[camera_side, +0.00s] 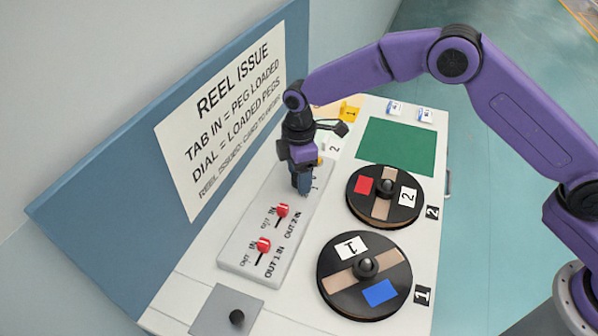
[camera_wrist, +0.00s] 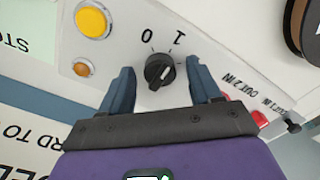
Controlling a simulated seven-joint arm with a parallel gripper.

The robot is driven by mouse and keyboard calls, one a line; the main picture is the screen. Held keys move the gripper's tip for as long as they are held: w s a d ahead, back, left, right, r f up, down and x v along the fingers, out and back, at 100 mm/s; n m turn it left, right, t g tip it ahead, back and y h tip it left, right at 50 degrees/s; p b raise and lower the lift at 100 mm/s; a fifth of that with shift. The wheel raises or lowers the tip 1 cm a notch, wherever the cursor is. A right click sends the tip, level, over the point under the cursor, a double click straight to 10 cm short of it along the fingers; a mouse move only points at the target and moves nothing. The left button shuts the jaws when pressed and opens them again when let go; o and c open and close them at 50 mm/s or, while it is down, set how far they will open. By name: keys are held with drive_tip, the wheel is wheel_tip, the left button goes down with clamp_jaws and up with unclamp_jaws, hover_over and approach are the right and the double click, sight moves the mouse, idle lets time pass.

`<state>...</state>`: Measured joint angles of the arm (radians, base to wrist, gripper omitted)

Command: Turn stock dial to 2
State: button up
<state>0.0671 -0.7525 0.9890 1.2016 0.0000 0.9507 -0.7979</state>
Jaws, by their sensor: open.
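The stock dial (camera_wrist: 158,72) is a round black knob with a white pointer mark, on the white panel in the wrist view. The printed marks 0 and 1 show beside it. My gripper (camera_wrist: 160,67) is open, with one blue finger on each side of the dial and gaps between fingers and knob. In the side view my gripper (camera_side: 301,188) points down at the panel's far end and hides the dial.
The control panel (camera_side: 238,246) has two red tabs (camera_side: 263,244) (camera_side: 282,210). A yellow button (camera_wrist: 92,20) and small orange lamp (camera_wrist: 81,69) are near the dial. Reels 1 (camera_side: 341,291) and 2 (camera_side: 361,207), a green mat (camera_side: 398,146) and a sign board (camera_side: 225,115) stand around.

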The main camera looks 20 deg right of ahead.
drive_tip(key=c, duration=1)
drive_tip(key=shift+c, duration=0.2)
drive_tip(key=m, duration=0.4)
drive_tip(key=shift+m, duration=0.4)
drive_tip(key=m, duration=0.5)
drive_tip(key=o, duration=1)
drive_tip(key=shift+o, duration=0.2)
drive_tip(key=shift+r, duration=0.1)
